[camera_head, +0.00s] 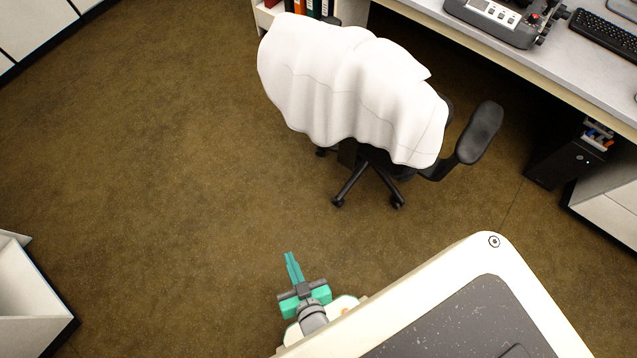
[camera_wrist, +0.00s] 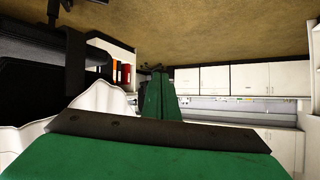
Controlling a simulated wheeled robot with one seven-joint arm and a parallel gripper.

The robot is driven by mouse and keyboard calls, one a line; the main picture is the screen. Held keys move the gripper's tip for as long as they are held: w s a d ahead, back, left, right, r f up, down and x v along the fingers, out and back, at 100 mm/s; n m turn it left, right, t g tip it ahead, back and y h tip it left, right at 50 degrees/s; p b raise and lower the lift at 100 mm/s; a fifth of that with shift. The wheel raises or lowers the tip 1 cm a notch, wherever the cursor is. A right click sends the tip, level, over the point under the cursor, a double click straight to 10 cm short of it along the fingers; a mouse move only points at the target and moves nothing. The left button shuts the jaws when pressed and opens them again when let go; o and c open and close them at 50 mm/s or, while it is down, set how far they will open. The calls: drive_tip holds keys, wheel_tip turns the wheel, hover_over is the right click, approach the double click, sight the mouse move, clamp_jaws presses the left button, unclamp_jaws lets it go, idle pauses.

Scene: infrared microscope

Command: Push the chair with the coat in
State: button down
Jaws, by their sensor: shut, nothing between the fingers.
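The chair (camera_head: 480,133) is a black office chair on a wheeled base, with a white coat (camera_head: 350,85) draped over its backrest. It stands in front of the desk, with one armrest showing at the right. My gripper (camera_head: 290,258) has green fingers that are shut and empty. It is in the lower middle of the head view, apart from the chair and on the near side of it. In the wrist view the green fingers (camera_wrist: 157,95) are together, with the white coat (camera_wrist: 95,103) and dark chair parts at the left. The seat is mostly hidden by the coat.
The desk (camera_head: 560,75) at the upper right carries a microscope (camera_head: 495,18) and a keyboard (camera_head: 605,35). A black computer case (camera_head: 560,160) stands under it. Binders (camera_head: 310,8) sit on a shelf behind the chair. A white open box (camera_head: 25,290) stands lower left. The brown floor at left is clear.

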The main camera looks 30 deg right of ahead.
drive_tip(key=w+d+f+m+g+h, duration=0.6)
drive_tip(key=w+d+f, duration=0.7)
drive_tip(key=f, duration=0.4)
drive_tip(key=w+d+m+g+h, duration=0.1)
drive_tip(key=w+d+m, duration=0.1)
drive_tip(key=w+d, duration=0.3)
drive_tip(key=w+d+r+m+g+h, duration=0.1)
drive_tip(key=w+d, duration=0.4)
drive_tip(key=d, duration=0.7)
drive_tip(key=shift+w+r+m, duration=0.2)
drive_tip(key=shift+w+m, duration=0.2)
drive_tip(key=shift+m, duration=0.5)
